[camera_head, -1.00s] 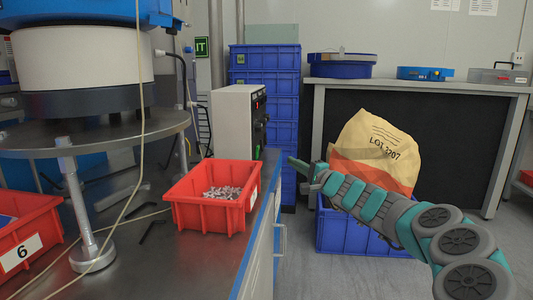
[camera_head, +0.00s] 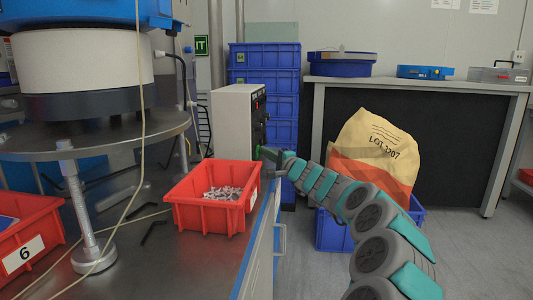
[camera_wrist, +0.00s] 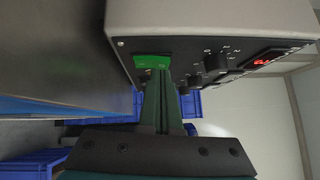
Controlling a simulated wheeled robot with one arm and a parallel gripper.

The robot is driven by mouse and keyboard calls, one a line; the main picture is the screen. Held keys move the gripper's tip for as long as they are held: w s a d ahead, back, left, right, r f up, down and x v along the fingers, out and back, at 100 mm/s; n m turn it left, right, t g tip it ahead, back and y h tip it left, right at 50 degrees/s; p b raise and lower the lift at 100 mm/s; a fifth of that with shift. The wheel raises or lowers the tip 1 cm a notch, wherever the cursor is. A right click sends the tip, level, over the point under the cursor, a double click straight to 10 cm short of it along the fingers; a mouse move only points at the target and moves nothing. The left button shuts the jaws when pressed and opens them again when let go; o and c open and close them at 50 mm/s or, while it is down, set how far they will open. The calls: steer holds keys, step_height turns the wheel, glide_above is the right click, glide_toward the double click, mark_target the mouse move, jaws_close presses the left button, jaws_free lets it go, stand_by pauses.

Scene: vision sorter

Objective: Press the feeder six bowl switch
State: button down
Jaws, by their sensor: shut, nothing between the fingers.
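The control box (camera_head: 232,118) is pale grey and stands at the far end of the bench, its dark panel facing right. In the wrist view the box (camera_wrist: 200,15) shows a green rocker switch (camera_wrist: 152,61) at the panel's left end, beside a black knob (camera_wrist: 216,62) and a red display (camera_wrist: 268,57). My gripper (camera_wrist: 161,74) is shut and empty, its tips at the lower edge of the green switch. I cannot tell whether they touch it. In the head view my gripper (camera_head: 268,153) is at the lower panel.
A red bin of metal parts (camera_head: 208,217) stands on the bench before the box. Another red bin labelled 6 (camera_head: 35,224) is at left, by the round bowl feeder (camera_head: 83,60). Stacked blue crates (camera_head: 283,80) stand behind; a sack (camera_head: 375,150) sits in a blue crate at right.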

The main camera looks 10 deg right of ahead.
stand_by(0.3)
steer(key=shift+a+r+n+g, duration=0.15)
steer(key=shift+a+n+g, duration=0.1)
steer(key=shift+n+g, duration=0.05)
steer(key=shift+d, duration=0.1)
steer(key=s+d+r, duration=0.1)
steer(key=s+d, duration=0.7)
steer(key=s, duration=0.2)
steer(key=shift+d+b, duration=0.15)
steer(key=shift+b, duration=0.25)
steer(key=shift+r, duration=0.1)
